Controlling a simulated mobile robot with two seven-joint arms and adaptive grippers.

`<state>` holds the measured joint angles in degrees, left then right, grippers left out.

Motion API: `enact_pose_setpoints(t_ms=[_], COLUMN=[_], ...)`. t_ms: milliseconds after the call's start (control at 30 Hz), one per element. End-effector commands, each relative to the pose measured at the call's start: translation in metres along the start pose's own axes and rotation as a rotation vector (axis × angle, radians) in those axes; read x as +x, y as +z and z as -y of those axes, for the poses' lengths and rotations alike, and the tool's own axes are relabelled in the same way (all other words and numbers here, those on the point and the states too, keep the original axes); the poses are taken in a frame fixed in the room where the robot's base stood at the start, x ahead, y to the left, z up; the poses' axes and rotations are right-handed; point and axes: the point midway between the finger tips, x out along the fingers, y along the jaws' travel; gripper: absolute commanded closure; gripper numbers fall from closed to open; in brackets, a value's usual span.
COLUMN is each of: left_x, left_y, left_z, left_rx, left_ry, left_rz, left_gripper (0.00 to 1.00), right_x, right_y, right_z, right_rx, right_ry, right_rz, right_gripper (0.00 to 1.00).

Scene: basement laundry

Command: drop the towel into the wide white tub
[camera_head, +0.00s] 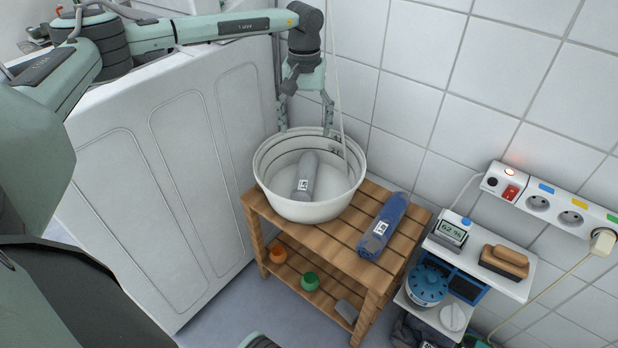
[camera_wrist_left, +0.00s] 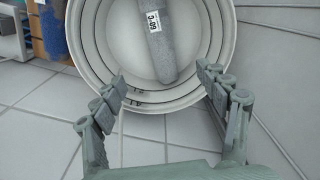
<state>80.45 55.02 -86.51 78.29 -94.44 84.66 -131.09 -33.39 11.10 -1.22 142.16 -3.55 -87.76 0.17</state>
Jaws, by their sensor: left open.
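The wide white tub (camera_head: 268,185) stands on a slatted wooden stand against the tiled wall. A rolled grey towel (camera_head: 306,178) with a white label lies inside it, tilted along the tub's floor and wall. My left gripper (camera_head: 306,130) hangs over the tub's back rim, fingers pointing down, open and empty. In the left wrist view the grey towel (camera_wrist_left: 158,40) lies in the tub beyond the open fingers (camera_wrist_left: 162,78), apart from them. My right gripper is not in view.
A blue labelled roll (camera_head: 383,226) lies on the stand (camera_head: 345,255) right of the tub. A white panelled appliance (camera_head: 165,170) is at left. A small shelf (camera_head: 515,285) with a display and brush, and a power strip (camera_head: 550,202), are at right.

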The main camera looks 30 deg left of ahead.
Motion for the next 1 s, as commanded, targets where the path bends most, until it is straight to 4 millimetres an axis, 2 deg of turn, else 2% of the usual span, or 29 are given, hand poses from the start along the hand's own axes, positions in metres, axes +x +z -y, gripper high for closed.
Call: enact_pose_setpoints(t_ms=[300,500,667,1000], left_x=[-0.068,-0.098,-0.107,-0.107], left_y=[-0.001,-0.001,0.000,0.000], left_z=[0.000,0.000,0.000,0.000], left_rx=[-0.001,0.000,0.000,0.000], left_ry=[0.002,0.001,0.000,0.000], left_rz=[-0.003,-0.002,-0.001,-0.001], left_gripper=[0.26,0.26,0.26,0.26], right_x=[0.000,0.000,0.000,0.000], right_y=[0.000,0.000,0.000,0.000], right_z=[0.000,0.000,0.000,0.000], right_rx=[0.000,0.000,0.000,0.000], right_ry=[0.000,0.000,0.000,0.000], right_rz=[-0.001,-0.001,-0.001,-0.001], right_gripper=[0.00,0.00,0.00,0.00])
